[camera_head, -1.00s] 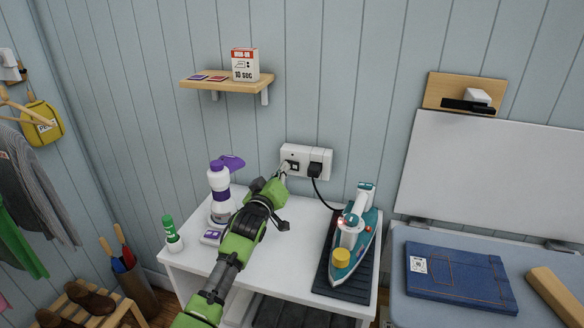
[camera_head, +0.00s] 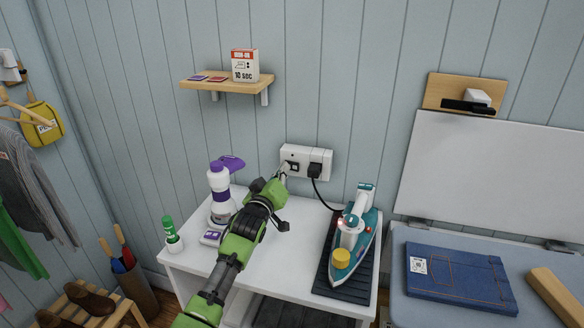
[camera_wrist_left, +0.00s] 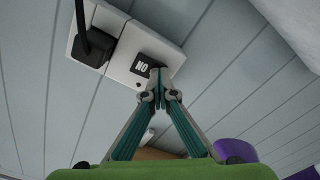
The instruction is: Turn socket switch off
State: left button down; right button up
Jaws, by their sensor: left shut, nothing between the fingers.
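The white wall socket (camera_head: 321,153) is on the blue panelled wall above the white table. A black plug (camera_head: 314,171) sits in its right side, with a cord leading down to the iron. My left gripper (camera_head: 285,171) is shut and empty, its fingertips at the socket's left part. In the left wrist view the socket (camera_wrist_left: 120,72) appears turned round. The dark switch (camera_wrist_left: 143,68) carries white lettering, "ON" upside down. The shut fingertips (camera_wrist_left: 158,76) are at the switch's edge and cover part of it; I cannot tell whether they touch. My right gripper is out of view.
The teal iron (camera_head: 366,246) stands on a dark mat at the table's right. A white and purple spray bottle (camera_head: 219,196) and a green-capped bottle (camera_head: 171,233) are at the left. A small wooden shelf (camera_head: 228,86) is above the socket.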

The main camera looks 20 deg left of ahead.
pick_arm(q)
jog(key=s+p, duration=0.4)
jog(key=s, duration=0.1)
jog(key=shift+a, duration=0.1)
dwell(0.5)
